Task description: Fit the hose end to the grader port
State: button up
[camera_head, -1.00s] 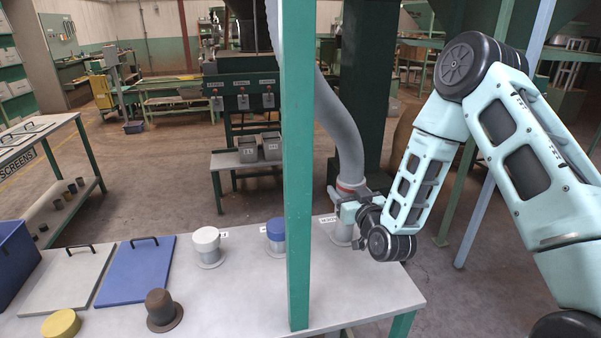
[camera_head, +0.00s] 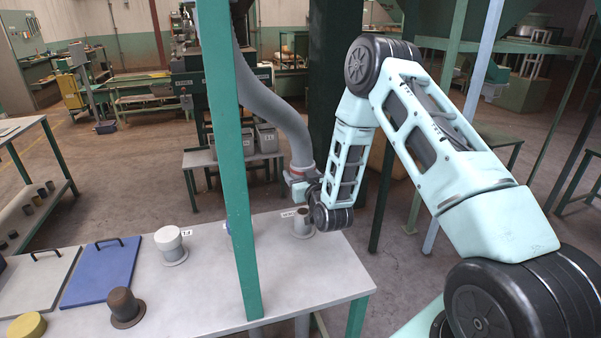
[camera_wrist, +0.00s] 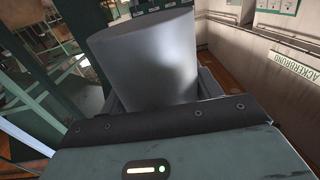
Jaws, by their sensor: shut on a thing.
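A thick grey hose (camera_head: 272,108) hangs from above and bends down to an end with a red band. My gripper (camera_head: 299,187) is shut on the hose end, held above the table. In the wrist view the hose end (camera_wrist: 148,60) is a wide grey cylinder between my jaws. Below it stands an open, uncapped metal port (camera_head: 303,223) with a flange and a small label. A white-capped port (camera_head: 170,244) stands further left, and a blue-capped port (camera_head: 229,227) is mostly hidden by the green post. The labels are too small to read, so I cannot tell which is the grader port.
A brown flanged piece (camera_head: 124,306), a yellow disc (camera_head: 27,326), a blue panel (camera_head: 102,271) and a grey panel (camera_head: 38,280) are at the left. A bench with grey bins (camera_head: 266,139) stands behind.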

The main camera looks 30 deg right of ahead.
jog(key=shift+f+b, duration=1.2)
jog(key=shift+f, duration=1.15)
jog(key=shift+f+b, duration=1.5)
jog(key=shift+b, duration=0.05)
jog(key=o, duration=1.2)
jog(key=shift+b+v, duration=1.2)
jog(key=shift+v, duration=4.85)
